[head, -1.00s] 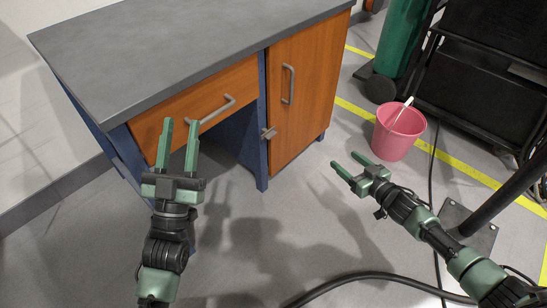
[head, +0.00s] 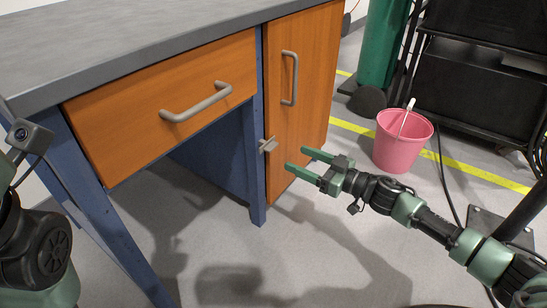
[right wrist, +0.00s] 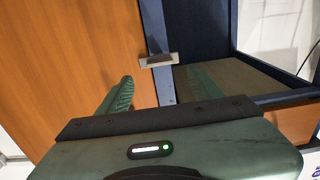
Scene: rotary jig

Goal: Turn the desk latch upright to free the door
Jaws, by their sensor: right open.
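The grey metal latch (head: 267,145) sits at the seam between the orange door (head: 292,95) and the blue desk post (head: 252,130). It lies roughly sideways across that seam; in the right wrist view the latch (right wrist: 158,60) also bridges the door edge and the blue frame. My right gripper (head: 297,159) is open and empty, with its fingers pointing toward the latch, a little to its right and apart from it. In the right wrist view my right gripper (right wrist: 163,86) has the latch ahead, between its fingers' directions. The door is closed. My left gripper is out of view; only arm links show.
The desk has a grey top (head: 110,45) and an orange drawer (head: 160,110) with a bar handle. The door has a vertical handle (head: 289,78). A pink bucket (head: 400,145) stands behind my right arm. A black cart (head: 475,85) is at right. Floor in front is clear.

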